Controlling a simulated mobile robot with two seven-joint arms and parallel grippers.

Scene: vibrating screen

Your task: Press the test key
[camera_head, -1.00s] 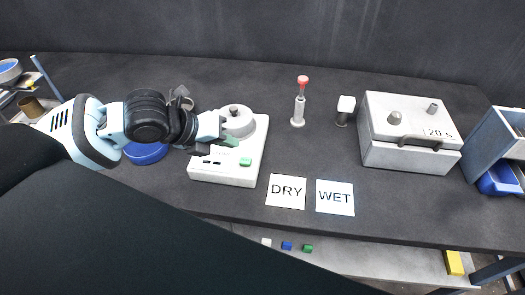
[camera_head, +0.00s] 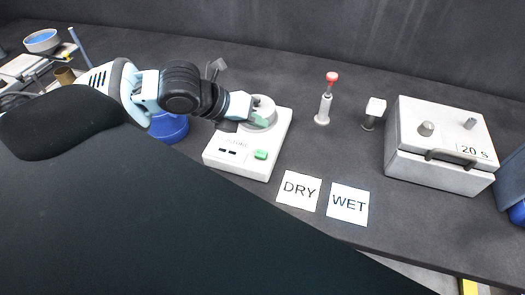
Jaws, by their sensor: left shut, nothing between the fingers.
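A white device (camera_head: 225,160) stands on the dark bench, with a green key (camera_head: 261,155) at its front right and small dark slots at its front left. A round grey part (camera_head: 266,103) sits on its back half. My left gripper (camera_head: 258,121) is shut and empty, its greenish tips in front of the round part and behind the green key. The tips look apart from the key; whether they touch the device is unclear. The gripper hides part of the device's top. My right gripper is not in view.
DRY (camera_head: 299,191) and WET (camera_head: 348,204) cards lie right of the device. Behind them stand a red-topped post (camera_head: 324,106) and a white-headed post (camera_head: 374,112). A grey box marked 20 S (camera_head: 437,170) stands at the right. A blue round thing (camera_head: 168,128) is left of the device.

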